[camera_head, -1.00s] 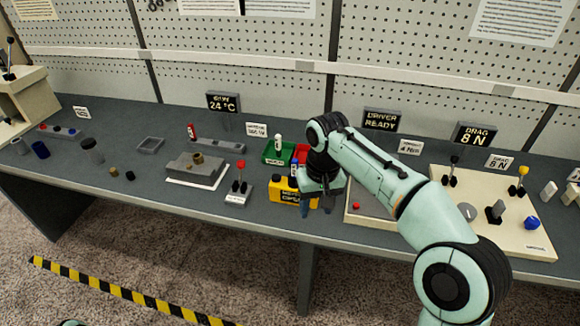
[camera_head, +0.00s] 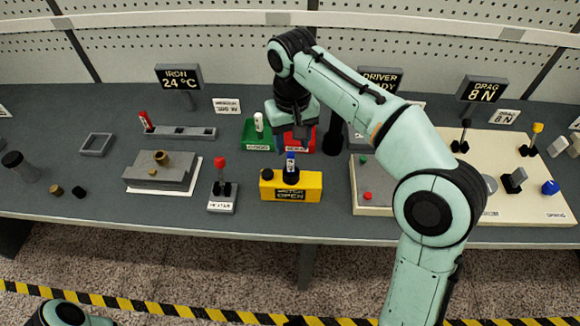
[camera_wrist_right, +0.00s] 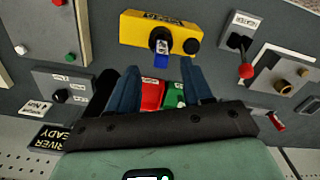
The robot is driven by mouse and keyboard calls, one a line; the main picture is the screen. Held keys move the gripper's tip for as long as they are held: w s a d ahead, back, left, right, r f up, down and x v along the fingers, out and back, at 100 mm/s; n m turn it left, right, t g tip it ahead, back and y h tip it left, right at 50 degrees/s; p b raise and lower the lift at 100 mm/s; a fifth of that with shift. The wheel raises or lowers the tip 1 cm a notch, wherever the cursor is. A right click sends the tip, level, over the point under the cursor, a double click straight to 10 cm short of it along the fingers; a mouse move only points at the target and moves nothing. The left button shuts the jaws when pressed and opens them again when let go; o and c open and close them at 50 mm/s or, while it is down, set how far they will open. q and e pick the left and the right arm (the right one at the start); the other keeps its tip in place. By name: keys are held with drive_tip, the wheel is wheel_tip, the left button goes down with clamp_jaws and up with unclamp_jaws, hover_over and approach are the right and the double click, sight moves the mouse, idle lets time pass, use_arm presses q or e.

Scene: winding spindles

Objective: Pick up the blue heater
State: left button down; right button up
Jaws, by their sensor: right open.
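A small piece with a blue end and a pale side, likely the blue heater (camera_head: 291,162), stands upright in the yellow box (camera_head: 312,187). In the right wrist view the blue heater (camera_wrist_right: 161,60) shows just beyond the fingertips, roughly centred between them, on the yellow box (camera_wrist_right: 136,28). My right gripper (camera_head: 291,140) is open and empty, pointing down above and just behind the heater. Its fingers also show in the wrist view (camera_wrist_right: 164,88). No contact with the heater is visible. My left gripper is out of view.
A black knob (camera_head: 267,174) sits on the yellow box beside the heater. Behind it are a green tray (camera_head: 249,140) holding a white-topped piece and a red tray (camera_head: 303,148), partly hidden. A red-knobbed lever (camera_head: 220,163) stands left. A cream panel (camera_head: 365,211) lies right.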

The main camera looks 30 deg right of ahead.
sight(291, 162)
drive_tip(key=f, duration=0.3)
drive_tip(key=shift+w, duration=0.2)
wheel_tip(291, 162, down, 5)
drive_tip(key=shift+f+b, duration=0.1)
drive_tip(key=shift+b, duration=0.75)
clamp_jaws()
